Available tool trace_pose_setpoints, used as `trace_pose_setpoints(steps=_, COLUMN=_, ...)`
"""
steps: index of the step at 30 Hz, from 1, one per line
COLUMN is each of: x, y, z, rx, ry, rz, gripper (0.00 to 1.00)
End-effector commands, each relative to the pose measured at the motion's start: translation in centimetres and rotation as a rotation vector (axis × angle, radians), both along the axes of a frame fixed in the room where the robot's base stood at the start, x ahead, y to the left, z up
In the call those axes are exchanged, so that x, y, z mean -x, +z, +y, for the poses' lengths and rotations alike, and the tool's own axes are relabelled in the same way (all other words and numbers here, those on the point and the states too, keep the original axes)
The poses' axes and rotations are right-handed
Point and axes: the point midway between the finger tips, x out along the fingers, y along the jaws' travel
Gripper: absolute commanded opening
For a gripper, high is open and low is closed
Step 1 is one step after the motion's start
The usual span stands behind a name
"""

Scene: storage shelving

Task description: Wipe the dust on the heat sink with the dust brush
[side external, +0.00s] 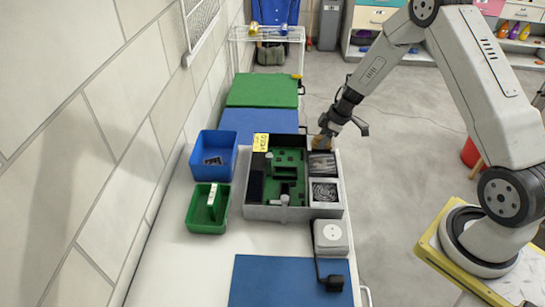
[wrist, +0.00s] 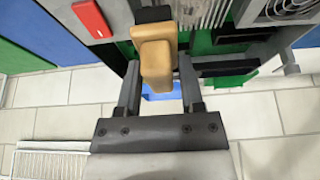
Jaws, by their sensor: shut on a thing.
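My gripper (side external: 328,132) is shut on the dust brush (side external: 321,143), at the right far corner of the open grey case. In the wrist view the brush's tan wooden handle (wrist: 155,55) sits between the fingers of my gripper (wrist: 158,80), with a dark part (wrist: 153,14) beyond it. The heat sink (side external: 322,165) lies in the case's right compartment, just nearer the camera than the brush. Its grey fins (wrist: 205,12) show beside the brush in the wrist view. I cannot tell whether the brush touches the fins, and dust cannot be made out.
The case (side external: 272,213) holds a green board (side external: 288,160) and a fan (side external: 325,192). A blue bin (side external: 230,150) and green bin (side external: 196,226) stand left. A grey box (side external: 331,234) and blue mat (side external: 280,280) lie in front. A tiled wall borders the left.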

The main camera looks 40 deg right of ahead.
Motion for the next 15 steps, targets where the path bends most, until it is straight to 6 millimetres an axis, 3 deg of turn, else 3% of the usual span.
trace_pose_setpoints(steps=6, x=0.1, y=-2.7, z=0.1, rx=-0.001, ry=-0.001, rz=0.003, gripper=0.0)
trace_pose_setpoints(steps=15, x=2.1, y=-2.5, z=2.1, rx=-0.002, ry=0.001, rz=0.001, gripper=0.0)
